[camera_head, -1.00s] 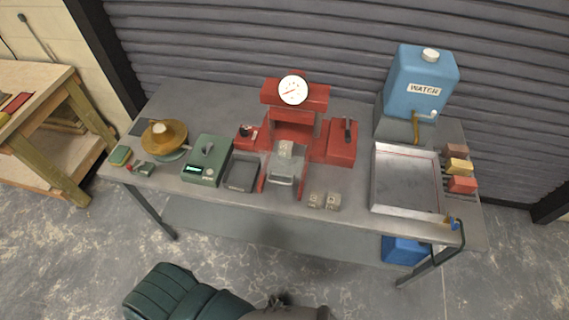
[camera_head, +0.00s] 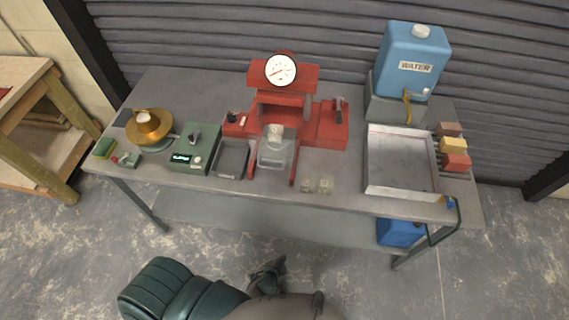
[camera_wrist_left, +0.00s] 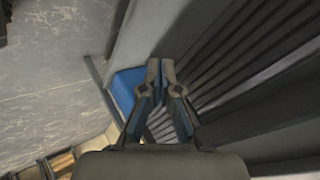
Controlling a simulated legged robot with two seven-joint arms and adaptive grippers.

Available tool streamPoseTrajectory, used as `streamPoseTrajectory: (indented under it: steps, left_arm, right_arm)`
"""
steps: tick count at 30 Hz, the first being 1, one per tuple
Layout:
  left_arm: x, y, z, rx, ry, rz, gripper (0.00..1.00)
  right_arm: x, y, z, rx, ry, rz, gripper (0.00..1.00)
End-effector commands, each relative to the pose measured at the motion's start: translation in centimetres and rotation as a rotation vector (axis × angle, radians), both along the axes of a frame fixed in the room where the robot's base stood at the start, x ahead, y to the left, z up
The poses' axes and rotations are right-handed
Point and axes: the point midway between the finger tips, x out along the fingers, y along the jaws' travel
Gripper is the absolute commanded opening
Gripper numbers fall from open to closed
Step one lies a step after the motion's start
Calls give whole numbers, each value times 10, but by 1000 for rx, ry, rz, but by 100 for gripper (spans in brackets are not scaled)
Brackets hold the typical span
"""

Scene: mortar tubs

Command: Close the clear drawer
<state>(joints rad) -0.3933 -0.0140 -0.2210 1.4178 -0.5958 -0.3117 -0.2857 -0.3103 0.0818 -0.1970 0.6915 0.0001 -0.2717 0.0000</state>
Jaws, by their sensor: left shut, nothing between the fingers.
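The clear drawer (camera_head: 274,157) is a see-through box at the front of the red press (camera_head: 290,88). It sits between the press's two red front legs, and its front part sticks out from under the press. A small pale block (camera_head: 274,131) shows at its back. My left gripper (camera_head: 268,272) is low in front of the table, below and well apart from the drawer. The left wrist view shows its fingers (camera_wrist_left: 162,68) shut and empty. The drawer cannot be made out in that view. My right gripper is not in view.
A grey tray (camera_head: 232,157) and green scale (camera_head: 195,148) stand left of the drawer. A large metal tray (camera_head: 402,187) and blue water tank (camera_head: 412,62) stand further right. The table's front edge lies between my gripper and the drawer.

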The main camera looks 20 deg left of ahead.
Motion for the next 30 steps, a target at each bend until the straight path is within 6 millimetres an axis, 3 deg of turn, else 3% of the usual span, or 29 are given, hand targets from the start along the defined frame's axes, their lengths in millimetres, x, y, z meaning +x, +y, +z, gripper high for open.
streamPoseTrajectory:
  steps: [1, 3, 6, 9, 12, 15, 20, 27, 30]
  left_arm:
    - [30, -5, 39, 66, -115, -43, 0]
    - [63, -5, 103, 183, -265, -86, 0]
    - [91, 5, 194, 359, -451, -102, 0]
    - [99, 22, 271, 515, -583, -75, 0]
    - [97, 37, 324, 625, -664, -40, 0]
    - [94, 46, 353, 687, -702, -17, 0]
    - [103, 50, 364, 709, -715, -10, 0]
    - [148, 61, 366, 708, -717, -10, 0]
    - [169, 66, 365, 706, -716, -9, 0]
  right_arm:
    - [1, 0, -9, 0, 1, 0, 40]
    - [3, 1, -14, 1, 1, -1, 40]
    - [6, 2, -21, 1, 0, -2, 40]
    - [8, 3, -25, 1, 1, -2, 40]
    - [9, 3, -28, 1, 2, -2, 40]
    - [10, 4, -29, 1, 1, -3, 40]
    - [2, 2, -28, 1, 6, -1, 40]
    - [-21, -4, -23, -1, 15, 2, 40]
    - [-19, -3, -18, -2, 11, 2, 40]
